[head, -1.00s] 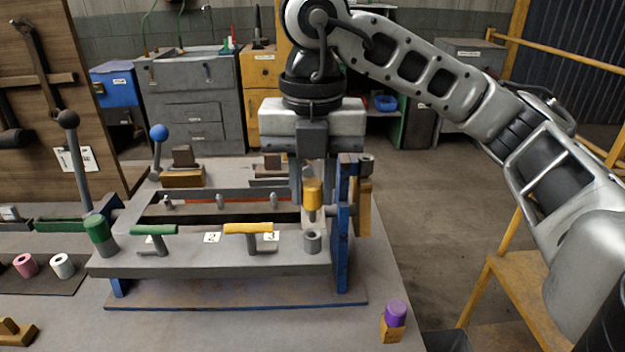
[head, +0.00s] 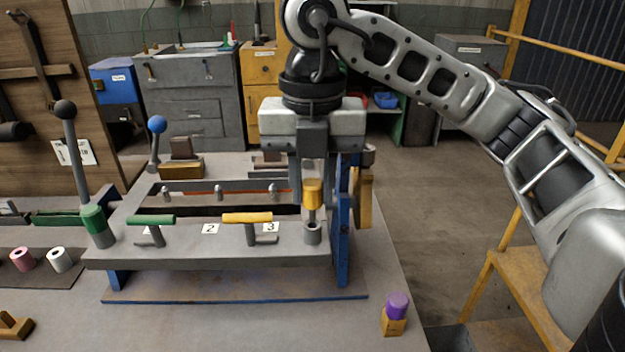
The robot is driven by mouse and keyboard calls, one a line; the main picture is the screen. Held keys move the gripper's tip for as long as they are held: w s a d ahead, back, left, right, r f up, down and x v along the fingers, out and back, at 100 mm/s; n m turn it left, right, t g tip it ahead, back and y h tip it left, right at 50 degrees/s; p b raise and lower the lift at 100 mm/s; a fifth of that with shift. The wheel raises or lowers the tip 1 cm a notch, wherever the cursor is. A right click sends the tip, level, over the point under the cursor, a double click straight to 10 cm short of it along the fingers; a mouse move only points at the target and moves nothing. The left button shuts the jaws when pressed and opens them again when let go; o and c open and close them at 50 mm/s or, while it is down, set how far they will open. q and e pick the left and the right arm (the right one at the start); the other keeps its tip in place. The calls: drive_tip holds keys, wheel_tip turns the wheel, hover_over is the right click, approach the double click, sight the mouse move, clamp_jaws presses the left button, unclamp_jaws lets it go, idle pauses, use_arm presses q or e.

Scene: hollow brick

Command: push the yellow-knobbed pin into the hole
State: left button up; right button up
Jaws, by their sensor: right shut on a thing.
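The yellow-knobbed pin (head: 312,191) is upright, with a grey shaft below its knob. My right gripper (head: 312,176) comes down from above and is shut on the knob. The shaft's lower end meets the mouth of a grey round collar (head: 313,235), which holds the hole, at the right end of the grey fixture plate (head: 190,256). I cannot tell how far the tip is inside. My left gripper is not in view.
A blue upright plate (head: 343,250) stands just right of the collar. A purple-knobbed piece (head: 397,306) stands at the front right. Bench between is clear.

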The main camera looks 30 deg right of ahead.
use_arm(q)
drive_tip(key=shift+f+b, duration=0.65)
drive_tip(key=shift+b, duration=0.55)
use_arm(e)
drive_tip(key=shift+f, duration=1.45)
drive_tip(key=o, duration=1.1)
drive_tip(key=shift+c, duration=0.2)
drive_tip(key=shift+r+p, duration=0.3)
drive_tip(key=shift+r, duration=0.45)
use_arm(q)
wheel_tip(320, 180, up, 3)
drive_tip(key=p, duration=0.4)
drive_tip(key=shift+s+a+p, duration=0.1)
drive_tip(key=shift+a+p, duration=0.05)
drive_tip(key=shift+p, duration=0.15)
use_arm(e)
wheel_tip(320, 180, up, 15)
drive_tip(key=shift+f, duration=0.2)
